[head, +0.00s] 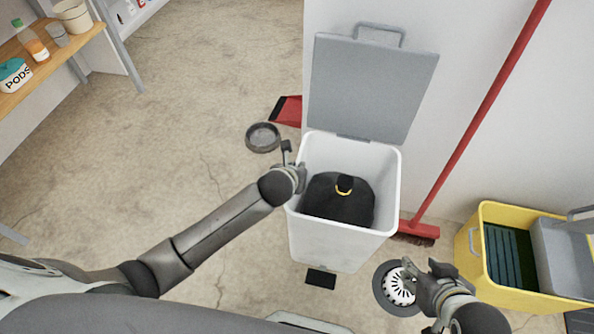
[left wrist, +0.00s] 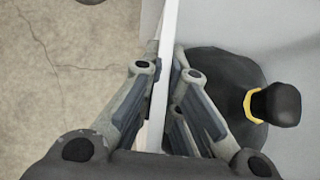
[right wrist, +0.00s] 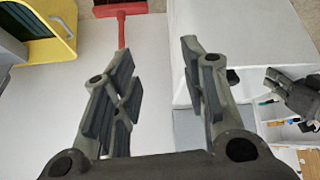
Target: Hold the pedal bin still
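The pedal bin (head: 335,245) is a tall white box standing upright, with its grey lid (head: 368,85) raised against the wall. A black bag (head: 340,203) with a yellow tie sits inside. My left gripper (head: 291,165) is at the bin's left rim. In the left wrist view its fingers (left wrist: 170,85) lie on either side of the bin's thin white wall (left wrist: 168,30), closed onto it, with the bag (left wrist: 215,75) to the right. My right gripper (head: 424,268) is open and empty, to the right of the bin's front, above a floor drain. The black pedal (head: 321,279) shows at the bin's foot.
A red broom (head: 470,135) leans on the wall right of the bin. A yellow mop bucket (head: 470,253) stands farther right. A grey bowl (head: 263,138) and red dustpan (head: 288,110) lie behind left. A shelf (head: 50,62) is at the upper left; floor between is clear.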

